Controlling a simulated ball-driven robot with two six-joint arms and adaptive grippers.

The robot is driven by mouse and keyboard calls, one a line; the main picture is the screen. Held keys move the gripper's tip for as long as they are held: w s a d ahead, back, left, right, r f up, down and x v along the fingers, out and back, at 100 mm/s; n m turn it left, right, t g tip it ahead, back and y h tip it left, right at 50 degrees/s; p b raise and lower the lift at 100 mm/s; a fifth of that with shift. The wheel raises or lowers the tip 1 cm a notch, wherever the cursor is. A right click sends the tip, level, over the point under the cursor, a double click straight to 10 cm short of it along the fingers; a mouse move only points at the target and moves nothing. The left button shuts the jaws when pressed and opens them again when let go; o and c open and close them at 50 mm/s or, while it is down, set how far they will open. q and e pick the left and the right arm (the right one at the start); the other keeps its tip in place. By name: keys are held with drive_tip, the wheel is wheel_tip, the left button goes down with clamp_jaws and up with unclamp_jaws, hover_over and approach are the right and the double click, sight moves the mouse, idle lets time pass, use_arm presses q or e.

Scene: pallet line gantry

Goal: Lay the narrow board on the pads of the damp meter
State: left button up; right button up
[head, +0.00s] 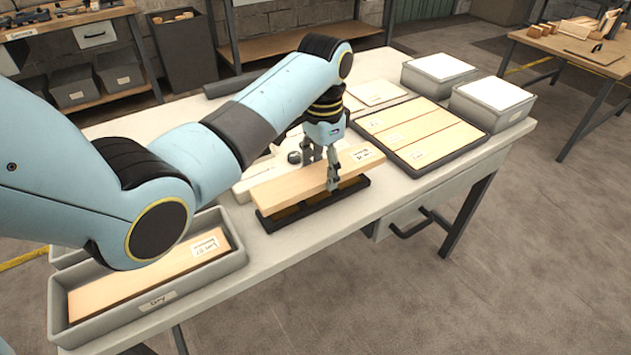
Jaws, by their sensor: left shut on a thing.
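My left gripper (322,171) reaches down from above and is shut across the narrow, pale wooden board (285,189), one finger on its near side. The board lies level and carries a white label at its right end. Directly below it is a long black frame (318,206) with tan or yellowish parts showing inside. I cannot tell whether the board touches it. A white body with a dark knob (294,157), which looks like the damp meter, stands just behind the board, partly hidden by my left arm. Its pads are not clearly visible. My right gripper is not in view.
A dark tray (484,139) with several labelled boards lies to the right. Two grey boxes with white tops (437,73) stand behind it. A grey bin (240,262) with a labelled board is at the front left.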

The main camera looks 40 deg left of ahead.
sight(316, 183)
use_arm(q)
drive_tip(key=shift+w+a+f, duration=0.1)
drive_tip(key=shift+a+f, duration=0.4)
drive_tip(key=shift+a, duration=0.3)
drive_tip(key=shift+f, duration=1.95)
drive_tip(key=shift+f, duration=0.15)
drive_tip(key=o, duration=1.3)
drive_tip(key=shift+c, duration=0.2)
wheel_tip(316, 183, up, 12)
drive_tip(key=shift+r, duration=0.15)
